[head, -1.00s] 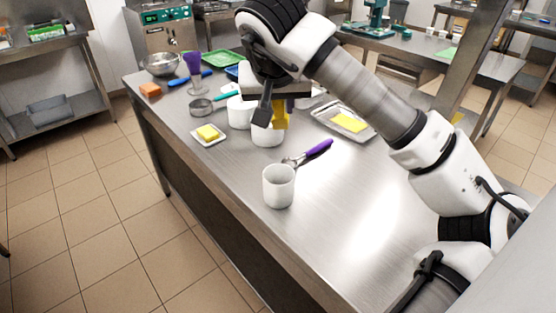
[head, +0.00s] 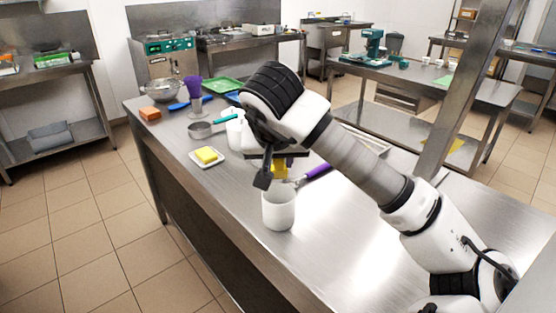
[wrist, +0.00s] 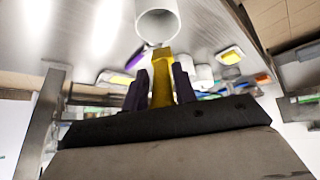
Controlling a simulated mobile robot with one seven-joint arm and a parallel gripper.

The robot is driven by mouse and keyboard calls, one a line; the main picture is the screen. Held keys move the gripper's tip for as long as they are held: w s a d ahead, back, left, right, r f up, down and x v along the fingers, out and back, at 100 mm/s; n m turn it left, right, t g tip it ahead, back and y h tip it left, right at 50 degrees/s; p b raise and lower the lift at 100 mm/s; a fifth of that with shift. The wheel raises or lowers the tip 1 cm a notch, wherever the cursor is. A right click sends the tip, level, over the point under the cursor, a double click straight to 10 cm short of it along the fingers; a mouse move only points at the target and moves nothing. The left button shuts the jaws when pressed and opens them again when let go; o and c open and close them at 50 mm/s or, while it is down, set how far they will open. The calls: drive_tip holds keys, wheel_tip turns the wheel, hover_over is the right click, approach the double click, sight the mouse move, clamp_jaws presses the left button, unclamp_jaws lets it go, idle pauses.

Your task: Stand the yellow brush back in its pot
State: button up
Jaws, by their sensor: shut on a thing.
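The yellow brush (head: 279,169) is held in my gripper (head: 271,165), which is shut on it. In the wrist view the brush (wrist: 162,72) stands between the two dark fingers (wrist: 160,85), its yellow end pointing away from the gripper. A white empty-looking pot (head: 279,212) stands upright at the front of the steel table. In the head view the brush is just above and behind its rim. In the wrist view the pot's open mouth (wrist: 157,22) lies just beyond the brush's end. I cannot tell whether they touch.
A purple-handled tool (head: 317,172) lies close behind the pot. Butter on a white dish (head: 206,156) is to the left. Another white pot (head: 234,133) is partly hidden behind my gripper. A metal measuring cup (head: 200,130) lies farther back. The table's right front is clear.

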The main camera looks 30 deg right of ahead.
drive_tip(key=shift+f+b, duration=0.65)
drive_tip(key=o, duration=1)
drive_tip(key=shift+c, duration=0.2)
drive_tip(key=v, duration=1.3)
drive_tip(key=shift+w+r, duration=0.2)
drive_tip(key=shift+r, duration=0.05)
drive_tip(key=shift+d, duration=0.15)
